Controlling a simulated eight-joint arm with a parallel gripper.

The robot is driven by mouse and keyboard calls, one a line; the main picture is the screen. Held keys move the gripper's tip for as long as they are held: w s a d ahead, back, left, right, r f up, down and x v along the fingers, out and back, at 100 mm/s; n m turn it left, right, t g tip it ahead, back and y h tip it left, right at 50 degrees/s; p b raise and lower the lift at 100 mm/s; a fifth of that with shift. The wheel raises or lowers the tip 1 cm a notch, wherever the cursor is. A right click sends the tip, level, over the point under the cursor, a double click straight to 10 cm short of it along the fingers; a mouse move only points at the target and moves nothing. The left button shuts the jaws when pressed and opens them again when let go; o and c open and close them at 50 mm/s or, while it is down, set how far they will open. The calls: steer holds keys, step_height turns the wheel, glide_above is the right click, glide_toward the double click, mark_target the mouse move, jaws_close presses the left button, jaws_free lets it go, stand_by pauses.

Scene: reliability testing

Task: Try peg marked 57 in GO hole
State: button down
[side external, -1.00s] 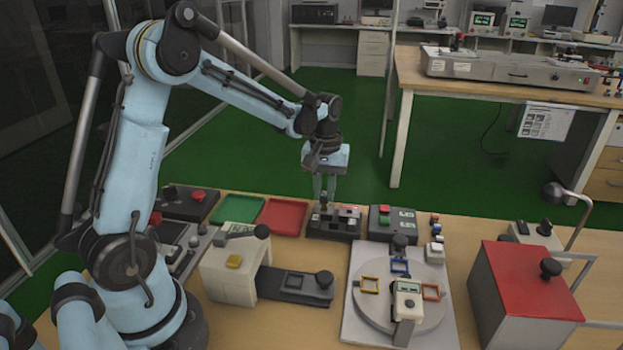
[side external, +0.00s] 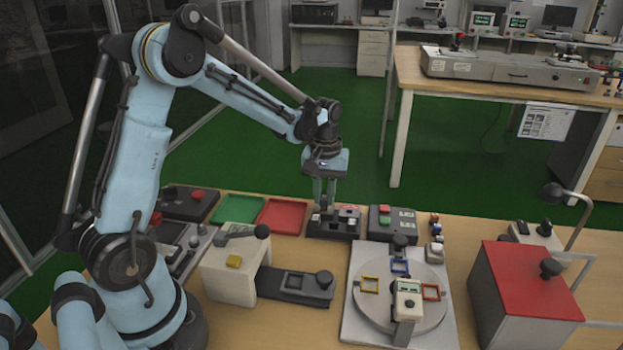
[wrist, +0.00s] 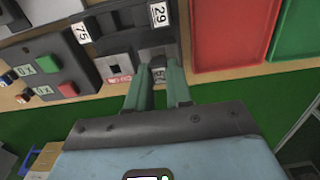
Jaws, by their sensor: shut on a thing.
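A dark peg block (side external: 345,236) stands near the back of the table. In the wrist view two of its pegs show white labels, one reading 75 (wrist: 81,32) and one reading 29 (wrist: 159,13). My gripper (side external: 324,207) points straight down over the left part of this block. In the wrist view my gripper (wrist: 159,70) has its two green fingers shut on a dark peg (wrist: 157,56). That peg's label is mostly hidden between the fingers, so I cannot read it surely. The peg is low at the block; I cannot tell whether it is still seated.
A dark gauge box with green and red buttons (side external: 384,212) stands right of the block. A red tray (side external: 281,215) and a green tray (side external: 238,208) lie left. A round turntable (side external: 385,318) and a red-topped box (side external: 526,275) are nearer the front.

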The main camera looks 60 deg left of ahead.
mark_target(324, 198)
steer(key=shift+f, duration=0.55)
stand_by(0.6)
steer(key=shift+r, duration=0.35)
stand_by(0.7)
steer(key=shift+r, duration=0.3)
steer(key=shift+r, duration=0.85)
steer(key=shift+r, duration=2)
